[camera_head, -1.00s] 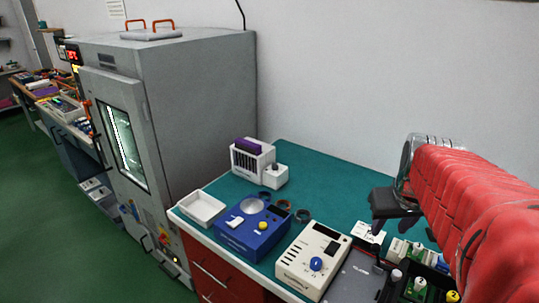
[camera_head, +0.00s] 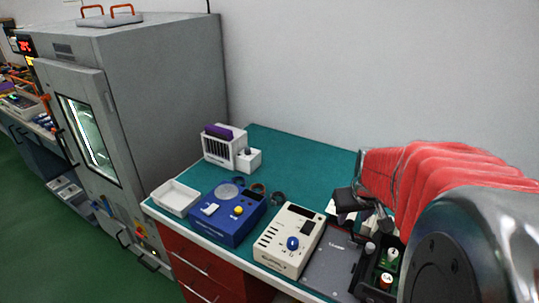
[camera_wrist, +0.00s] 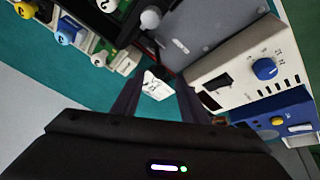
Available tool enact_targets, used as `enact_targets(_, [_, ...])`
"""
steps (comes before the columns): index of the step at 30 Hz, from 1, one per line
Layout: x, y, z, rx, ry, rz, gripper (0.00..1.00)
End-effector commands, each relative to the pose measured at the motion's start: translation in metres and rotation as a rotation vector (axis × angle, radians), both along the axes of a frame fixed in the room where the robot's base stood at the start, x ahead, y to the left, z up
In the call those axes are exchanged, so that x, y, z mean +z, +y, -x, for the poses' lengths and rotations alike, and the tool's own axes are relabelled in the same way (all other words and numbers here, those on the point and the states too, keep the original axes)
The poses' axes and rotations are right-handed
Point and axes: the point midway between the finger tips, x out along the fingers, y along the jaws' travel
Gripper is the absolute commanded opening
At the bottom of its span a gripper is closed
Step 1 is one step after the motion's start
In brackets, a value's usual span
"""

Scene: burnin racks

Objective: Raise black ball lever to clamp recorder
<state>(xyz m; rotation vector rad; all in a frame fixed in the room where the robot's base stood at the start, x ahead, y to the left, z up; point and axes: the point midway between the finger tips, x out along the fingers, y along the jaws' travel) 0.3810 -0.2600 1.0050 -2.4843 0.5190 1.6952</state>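My gripper (camera_head: 346,208) is above the back right of the teal bench. I cannot tell which object is the recorder.
A cream box with a blue knob (camera_head: 290,246) and a blue box (camera_head: 228,222) stand left of the plate. A black tray (camera_head: 366,288) holds small green units with ball tops. A white tray (camera_head: 174,198) and a purple-topped rack (camera_head: 220,150) are farther left. The back-middle bench is clear.

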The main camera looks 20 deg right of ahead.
Motion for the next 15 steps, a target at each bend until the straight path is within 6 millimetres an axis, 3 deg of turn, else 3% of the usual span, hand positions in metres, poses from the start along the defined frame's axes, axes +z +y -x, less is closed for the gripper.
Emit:
enact_targets(6, [-0.024, -0.005, -0.008, 0.0, 0.002, -0.002, 0.4])
enact_targets(15, [-0.033, -0.008, -0.012, 0.001, 0.0, 0.0, 0.4])
